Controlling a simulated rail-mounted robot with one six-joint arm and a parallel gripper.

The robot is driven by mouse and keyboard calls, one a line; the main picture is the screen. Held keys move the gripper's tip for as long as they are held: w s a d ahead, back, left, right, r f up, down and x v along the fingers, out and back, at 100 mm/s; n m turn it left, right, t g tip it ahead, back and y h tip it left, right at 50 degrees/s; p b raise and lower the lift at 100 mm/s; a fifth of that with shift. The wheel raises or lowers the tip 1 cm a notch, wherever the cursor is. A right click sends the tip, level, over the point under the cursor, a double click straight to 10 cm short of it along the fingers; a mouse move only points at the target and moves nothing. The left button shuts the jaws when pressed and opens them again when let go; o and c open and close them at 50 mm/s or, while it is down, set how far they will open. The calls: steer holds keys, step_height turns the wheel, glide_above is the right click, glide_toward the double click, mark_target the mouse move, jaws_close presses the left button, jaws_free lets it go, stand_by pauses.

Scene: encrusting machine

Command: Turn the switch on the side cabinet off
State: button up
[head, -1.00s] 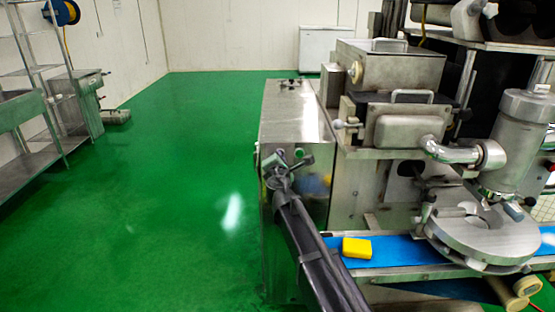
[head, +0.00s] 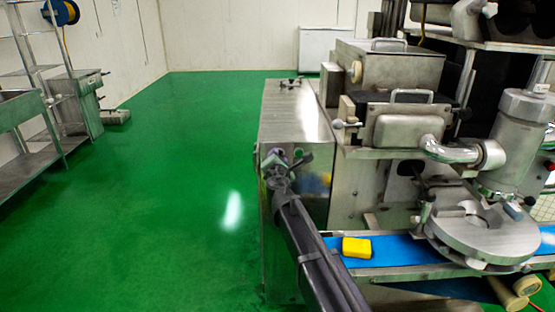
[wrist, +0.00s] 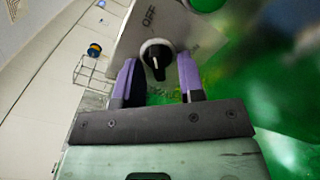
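The side cabinet (head: 296,112) is a steel box left of the machine in the head view. In the wrist view its panel (wrist: 190,32) carries a black rotary switch (wrist: 155,52) with a pale pointer mark on its lower part, on the side away from the "OFF" lettering above it. My gripper (wrist: 157,60) is open, its two purple fingers on either side of the switch with visible gaps. In the head view my gripper (head: 288,166) is at the cabinet's front face, and the switch is hidden there.
A green button (wrist: 208,3) sits on the panel right of the switch. A blue conveyor (head: 400,250) with a yellow block (head: 356,248) runs to the right of my arm. The green floor (head: 180,200) to the left is clear.

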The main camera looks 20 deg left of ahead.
steer(key=v, duration=1.1)
steer(key=shift+w, duration=0.1)
